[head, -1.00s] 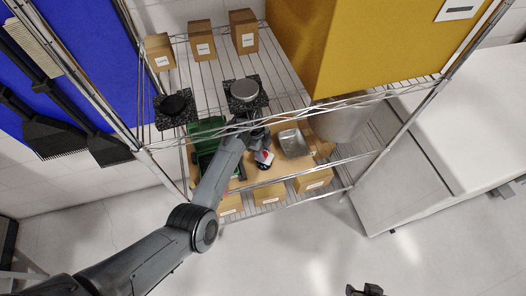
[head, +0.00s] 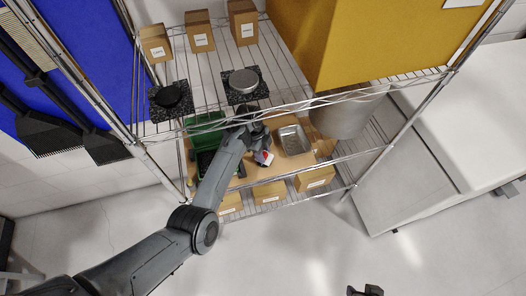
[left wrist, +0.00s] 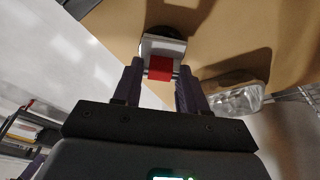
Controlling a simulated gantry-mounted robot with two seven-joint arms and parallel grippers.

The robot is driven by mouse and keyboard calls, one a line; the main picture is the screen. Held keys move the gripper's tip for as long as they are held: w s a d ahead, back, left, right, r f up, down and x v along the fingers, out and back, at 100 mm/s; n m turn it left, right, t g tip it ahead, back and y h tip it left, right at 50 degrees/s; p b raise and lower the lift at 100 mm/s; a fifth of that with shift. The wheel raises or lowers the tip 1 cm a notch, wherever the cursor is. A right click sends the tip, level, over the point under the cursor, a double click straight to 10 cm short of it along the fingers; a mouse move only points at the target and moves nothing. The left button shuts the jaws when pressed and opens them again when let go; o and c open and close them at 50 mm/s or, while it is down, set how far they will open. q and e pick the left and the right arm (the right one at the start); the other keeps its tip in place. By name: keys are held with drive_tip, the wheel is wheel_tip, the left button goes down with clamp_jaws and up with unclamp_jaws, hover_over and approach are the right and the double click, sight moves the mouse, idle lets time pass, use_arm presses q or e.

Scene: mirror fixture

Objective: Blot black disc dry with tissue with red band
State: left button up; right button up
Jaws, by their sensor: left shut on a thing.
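My left gripper (head: 261,149) is at the wooden middle shelf, shut on a white tissue (head: 268,160) with a red band. In the left wrist view the red band (left wrist: 160,68) lies between the fingertips, with the tissue's pale end beyond. A dark round shape (left wrist: 172,33) shows just past the tissue; I cannot tell whether they touch. A black disc (head: 170,95) sits on a speckled dark block on the upper wire shelf at left. A silver-topped disc (head: 243,80) sits on a similar block to its right. My right gripper (head: 366,290) barely shows at the bottom edge.
A green bin (head: 203,128) stands left of my left gripper, and a metal tray (head: 293,140) stands right of it. A grey bucket (head: 343,118) is farther right. Wire shelf edges cross above and below my arm. Several cardboard boxes (head: 270,191) line the shelves.

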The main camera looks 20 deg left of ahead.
use_arm(q)
drive_tip(key=shift+f, duration=0.5)
idle(0.6)
idle(0.3)
drive_tip(key=shift+f, duration=0.1)
idle(1.0)
idle(0.4)
drive_tip(key=p+v, duration=0.2)
drive_tip(key=d+p+v, duration=0.1)
drive_tip(key=p+v, duration=0.1)
drive_tip(key=p, duration=0.1)
drive_tip(key=p+v, duration=0.3)
drive_tip(key=shift+d, duration=0.35)
drive_tip(key=shift+r, duration=0.2)
